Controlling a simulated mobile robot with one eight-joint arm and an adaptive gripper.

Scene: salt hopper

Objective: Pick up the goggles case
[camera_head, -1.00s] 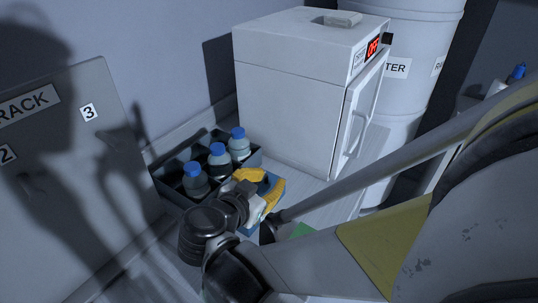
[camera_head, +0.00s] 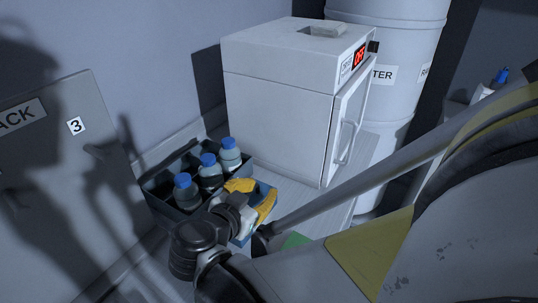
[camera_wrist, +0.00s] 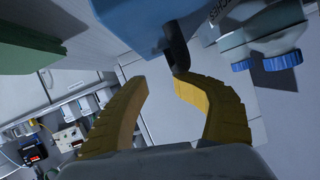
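A blue box-like thing, which I take to be the goggles case (camera_head: 241,240), lies on the pale bench beside the bottle rack. It is partly hidden behind my gripper (camera_head: 263,190) in the head view. In the wrist view a blue block (camera_wrist: 135,22) fills the top middle, with a dark curved part (camera_wrist: 176,45) hanging from it. My gripper also shows there (camera_wrist: 158,76), its yellow fingers apart. The dark part reaches to the right fingertip; I cannot tell whether they touch. Nothing is visibly clamped between the fingers.
A dark rack (camera_head: 155,192) holds several blue-capped bottles (camera_head: 209,172), close left of my gripper. A white oven-like cabinet (camera_head: 275,120) with a red display stands behind. A green thing (camera_head: 296,240) lies at the right. White drums (camera_head: 385,100) stand behind the cabinet.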

